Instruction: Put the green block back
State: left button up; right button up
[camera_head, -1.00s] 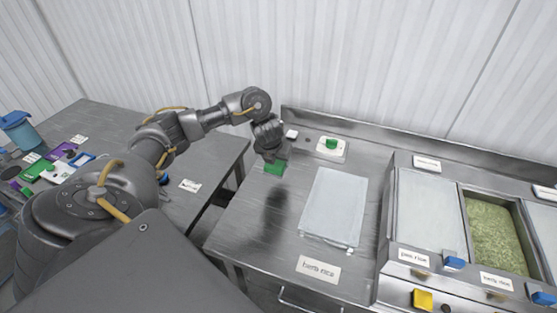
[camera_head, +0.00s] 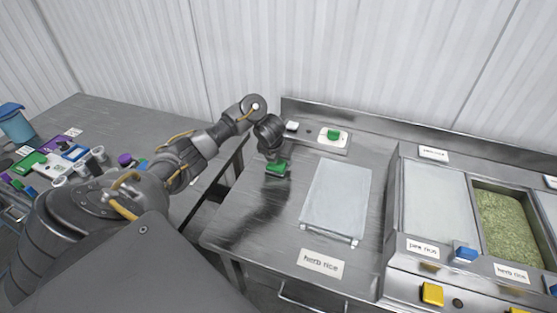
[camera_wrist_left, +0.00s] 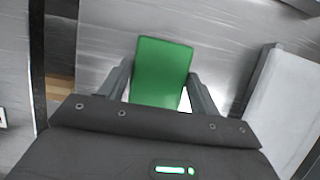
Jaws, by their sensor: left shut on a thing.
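The green block (camera_head: 276,169) is held by my left gripper (camera_head: 274,160) over the left part of the steel counter, left of the white lidded tray. In the left wrist view the green block (camera_wrist_left: 161,72) sits between the two fingers of the left gripper (camera_wrist_left: 160,95), which are shut on it. I cannot tell whether the block touches the counter. Another green piece (camera_head: 333,134) sits on a small white plate (camera_head: 320,139) at the back of the counter. My right gripper is not in view.
A pale tray (camera_head: 337,200) lies on the counter, with a "herb rice" label (camera_head: 320,263) in front. Rice bins (camera_head: 508,228) stand at the right. A side table at the left holds coloured blocks, small cups and a blue bin (camera_head: 16,124). The counter's front left is clear.

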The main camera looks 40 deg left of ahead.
pick_arm(q)
jog(key=o, duration=1)
jog(key=shift+c, duration=0.2)
jog(key=p+v, duration=0.7)
jog(key=v, duration=0.5)
jog(key=shift+s, duration=0.1)
